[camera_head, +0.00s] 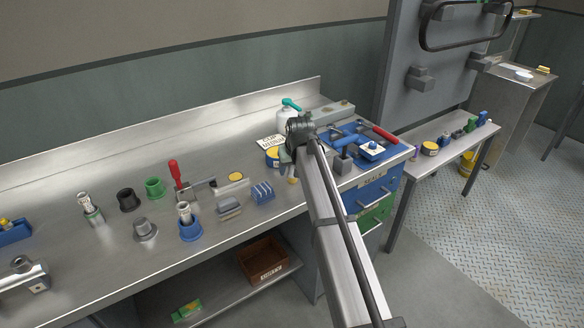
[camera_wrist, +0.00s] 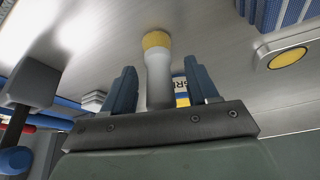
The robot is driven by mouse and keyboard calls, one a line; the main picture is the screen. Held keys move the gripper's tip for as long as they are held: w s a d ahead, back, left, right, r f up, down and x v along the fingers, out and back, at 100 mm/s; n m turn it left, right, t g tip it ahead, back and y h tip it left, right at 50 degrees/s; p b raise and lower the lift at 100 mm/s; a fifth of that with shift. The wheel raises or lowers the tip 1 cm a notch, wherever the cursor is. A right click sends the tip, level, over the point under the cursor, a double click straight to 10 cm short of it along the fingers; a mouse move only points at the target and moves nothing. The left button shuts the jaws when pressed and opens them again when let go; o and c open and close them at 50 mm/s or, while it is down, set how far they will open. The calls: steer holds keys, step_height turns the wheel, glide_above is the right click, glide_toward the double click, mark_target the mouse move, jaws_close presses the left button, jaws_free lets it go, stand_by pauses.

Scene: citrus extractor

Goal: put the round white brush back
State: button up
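The round white brush (camera_wrist: 158,80) has a pale round handle and a yellow bristle end. In the wrist view it lies between the two blue fingers of my gripper (camera_wrist: 162,82), its bristle end reaching past the fingertips. A gap shows on each side of the handle, so the fingers look open around it and not closed on it. In the head view my gripper (camera_head: 294,163) is over the right part of the steel bench, and only the brush's yellowish end (camera_head: 291,181) shows below it. Whether the bristles touch the bench is unclear.
A blue grease can (camera_head: 272,157) stands close behind my gripper. A blue ribbed block (camera_head: 262,192) and a grey block with a yellow disc (camera_head: 232,178) are to the left. A blue tool tray (camera_head: 376,156) is to the right.

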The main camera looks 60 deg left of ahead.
steer(key=shift+r, duration=0.1)
steer(key=v, duration=1.3)
steer(key=shift+d+r, duration=0.25)
steer(key=shift+r, duration=0.1)
